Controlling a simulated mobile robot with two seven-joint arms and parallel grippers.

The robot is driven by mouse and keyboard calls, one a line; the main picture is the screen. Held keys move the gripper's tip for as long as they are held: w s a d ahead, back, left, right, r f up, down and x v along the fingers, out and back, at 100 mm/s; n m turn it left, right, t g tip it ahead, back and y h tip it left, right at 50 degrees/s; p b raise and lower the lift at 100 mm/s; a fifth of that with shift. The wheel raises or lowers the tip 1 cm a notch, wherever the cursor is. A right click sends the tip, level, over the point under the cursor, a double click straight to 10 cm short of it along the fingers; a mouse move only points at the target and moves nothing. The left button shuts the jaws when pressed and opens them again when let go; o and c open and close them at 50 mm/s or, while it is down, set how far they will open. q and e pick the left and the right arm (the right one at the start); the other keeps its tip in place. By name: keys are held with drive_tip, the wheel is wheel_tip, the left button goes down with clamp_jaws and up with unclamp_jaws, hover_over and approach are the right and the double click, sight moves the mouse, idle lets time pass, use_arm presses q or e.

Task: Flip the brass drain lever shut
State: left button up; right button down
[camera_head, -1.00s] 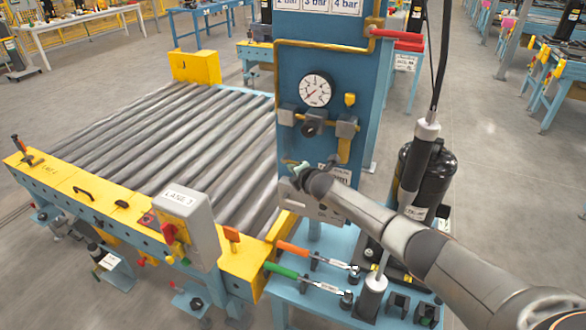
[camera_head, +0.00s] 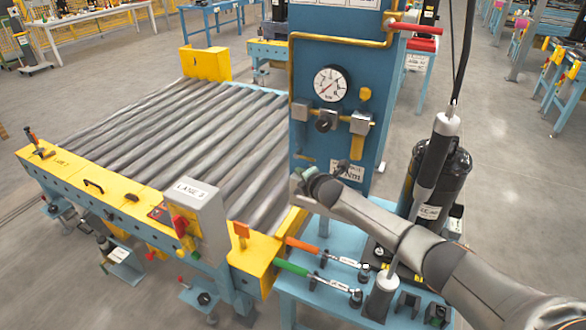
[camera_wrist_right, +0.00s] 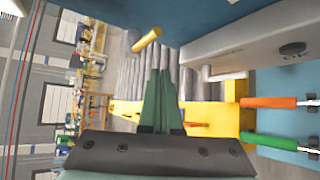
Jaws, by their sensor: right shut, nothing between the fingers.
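The blue panel (camera_head: 345,50) carries a gauge (camera_head: 332,83) and brass fittings. A short brass piece (camera_head: 308,157) sits low on its left side, just above my right gripper (camera_head: 303,178). In the right wrist view, a brass rod (camera_wrist_right: 147,39) sticks out from the panel, up and left of my gripper's fingertips (camera_wrist_right: 158,72) and apart from them in the picture. Another brass piece (camera_head: 357,147) hangs below the right-hand valve block. I cannot tell for sure which is the drain lever. My right gripper is shut and empty. My left gripper is not in view.
A grey box (camera_wrist_right: 235,45) with a round knob sits close beside the fingers. The orange-handled (camera_head: 302,245) and green-handled (camera_head: 292,267) wrenches lie on the blue bench below. A roller conveyor (camera_head: 200,130) is at left; a black cylinder (camera_head: 445,180) stands at right.

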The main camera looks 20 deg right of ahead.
drive_tip(key=s+a+r+p, duration=0.1)
drive_tip(key=s+a+r, duration=0.2)
drive_tip(key=r, duration=0.2)
drive_tip(key=shift+s+a+r, duration=0.15)
drive_tip(key=shift+s+a, duration=0.05)
drive_tip(key=shift+a, duration=0.05)
idle(0.3)
